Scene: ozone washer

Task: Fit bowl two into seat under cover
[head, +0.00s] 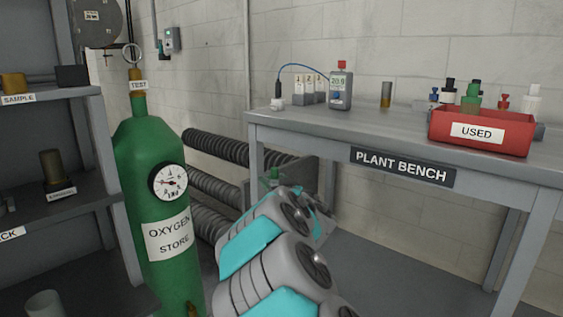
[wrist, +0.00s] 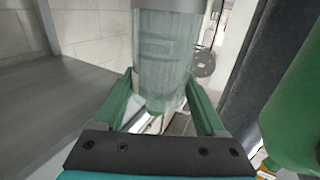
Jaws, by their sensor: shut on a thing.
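In the wrist view my gripper (wrist: 160,100) has its two green fingers on either side of a clear, greenish cylindrical bowl (wrist: 167,60) and is shut on it. The bowl stands lengthwise in that picture, with a paler grey band at its top edge. I cannot read a number on it, so I cannot tell whether it is bowl two. In the head view my grey and teal arm reaches under the left end of the bench and hides most of the gripper and the bowl. I cannot make out the seat or its cover.
A green oxygen cylinder (head: 155,200) with a gauge stands close left of my arm. Ribbed dark pipes (head: 215,190) run behind. The plant bench (head: 385,128) carries a meter (head: 341,88) and a red USED bin (head: 480,133). A shelf (head: 55,197) stands at left.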

